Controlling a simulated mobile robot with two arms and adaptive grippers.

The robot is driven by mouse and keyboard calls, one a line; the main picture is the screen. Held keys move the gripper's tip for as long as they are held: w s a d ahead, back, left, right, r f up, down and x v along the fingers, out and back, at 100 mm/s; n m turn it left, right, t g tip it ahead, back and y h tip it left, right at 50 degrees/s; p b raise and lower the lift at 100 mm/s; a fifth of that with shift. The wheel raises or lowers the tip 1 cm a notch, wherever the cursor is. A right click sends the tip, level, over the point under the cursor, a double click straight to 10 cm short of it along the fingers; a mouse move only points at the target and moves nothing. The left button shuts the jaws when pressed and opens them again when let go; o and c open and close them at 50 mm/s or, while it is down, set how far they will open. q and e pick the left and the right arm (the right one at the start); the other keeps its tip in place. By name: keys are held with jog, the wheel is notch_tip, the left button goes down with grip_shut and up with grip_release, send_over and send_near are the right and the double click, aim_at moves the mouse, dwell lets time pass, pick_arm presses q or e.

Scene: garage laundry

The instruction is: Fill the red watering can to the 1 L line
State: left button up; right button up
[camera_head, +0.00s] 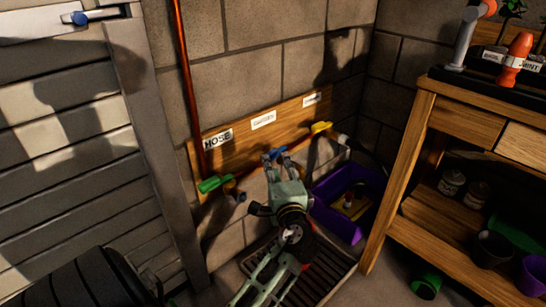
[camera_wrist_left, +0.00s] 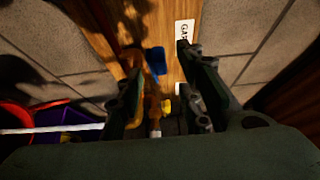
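My left gripper (camera_head: 277,163) reaches up to the wall taps and is open. Its fingertips stand on either side of the blue tap handle (camera_head: 279,152). In the left wrist view the blue handle (camera_wrist_left: 155,61) shows between the spread fingers; I cannot tell whether they touch it. The red watering can is mostly hidden behind my left arm; a little red (camera_head: 308,258) shows over the floor grate. A red curved rim (camera_wrist_left: 14,116) at the left edge of the wrist view may be the can. Its 1 L line and water level are not visible. My right gripper is out of view.
A green tap handle (camera_head: 214,184) is left of the blue one, and a yellow handle (camera_head: 321,127) is right. A label reads HOSE (camera_head: 218,138). A purple crate (camera_head: 345,232) stands by the wall. A wooden bench (camera_head: 415,150) fills the right. The floor grate (camera_head: 338,276) lies below.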

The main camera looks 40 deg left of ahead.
aim_at(273, 158)
pick_arm(q)
jog(key=b+x, duration=0.1)
jog(key=x, duration=0.5)
jog(key=shift+w+a+b, duration=0.25)
jog(key=shift+a+b, duration=0.05)
jog(key=shift+b, duration=0.1)
jog(key=shift+c, duration=0.7)
grip_shut()
